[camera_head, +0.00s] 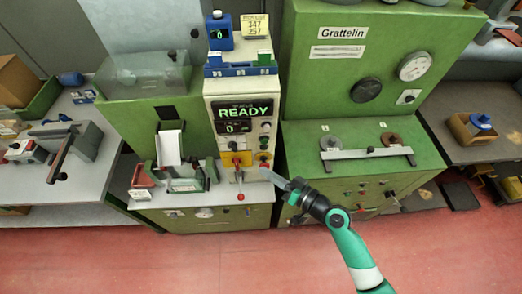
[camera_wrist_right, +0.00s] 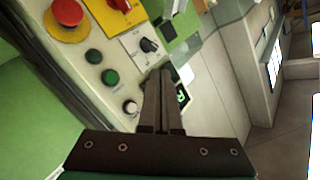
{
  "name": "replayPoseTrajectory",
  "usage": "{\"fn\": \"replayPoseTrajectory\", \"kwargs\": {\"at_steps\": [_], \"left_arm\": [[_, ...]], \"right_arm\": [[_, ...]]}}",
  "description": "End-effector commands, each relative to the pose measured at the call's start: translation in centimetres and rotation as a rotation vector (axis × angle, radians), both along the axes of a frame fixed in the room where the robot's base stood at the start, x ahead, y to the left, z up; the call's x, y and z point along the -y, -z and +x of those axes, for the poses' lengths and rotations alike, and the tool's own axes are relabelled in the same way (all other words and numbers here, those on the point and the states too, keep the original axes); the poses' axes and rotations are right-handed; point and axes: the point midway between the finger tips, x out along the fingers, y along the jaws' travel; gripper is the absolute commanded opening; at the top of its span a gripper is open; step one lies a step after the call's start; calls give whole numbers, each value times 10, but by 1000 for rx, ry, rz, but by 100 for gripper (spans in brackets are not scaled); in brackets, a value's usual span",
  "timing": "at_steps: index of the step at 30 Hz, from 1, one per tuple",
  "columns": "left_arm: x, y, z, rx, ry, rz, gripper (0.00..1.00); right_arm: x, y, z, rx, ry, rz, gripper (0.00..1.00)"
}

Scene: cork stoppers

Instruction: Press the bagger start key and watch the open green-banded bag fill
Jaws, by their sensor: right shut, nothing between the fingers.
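The bagger's control column (camera_head: 212,116) stands in the middle of the head view, and its screen (camera_head: 245,112) reads READY above a 0. My right gripper (camera_head: 266,174) is in front of the lower panel, its fingers shut and empty. In the right wrist view its fingers (camera_wrist_right: 161,76) reach over the panel near a white button (camera_wrist_right: 130,107) and green buttons (camera_wrist_right: 110,77). Contact cannot be told, nor which button is the start key. A green-edged item (camera_head: 185,185) lies below the white chute (camera_head: 169,147); whether it is the green-banded bag is unclear. My left gripper is out of view.
A red mushroom button (camera_wrist_right: 68,12) and a black selector knob (camera_wrist_right: 149,45) sit on the panel near my right fingers. A green Grattelin machine (camera_head: 300,80) is to the right. The red floor (camera_head: 120,265) in front is open.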

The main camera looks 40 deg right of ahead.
Motion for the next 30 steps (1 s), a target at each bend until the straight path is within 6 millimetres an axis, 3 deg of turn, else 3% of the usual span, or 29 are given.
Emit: {"fn": "replayPoseTrajectory", "kwargs": {"at_steps": [1,4,17,30], "left_arm": [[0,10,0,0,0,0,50],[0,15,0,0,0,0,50],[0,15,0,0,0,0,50],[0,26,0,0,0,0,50]], "right_arm": [[3,15,-4,-11,11,4,0],[8,24,-8,-18,23,7,0],[11,22,-5,-17,28,5,0],[46,23,36,-14,29,5,0]]}}
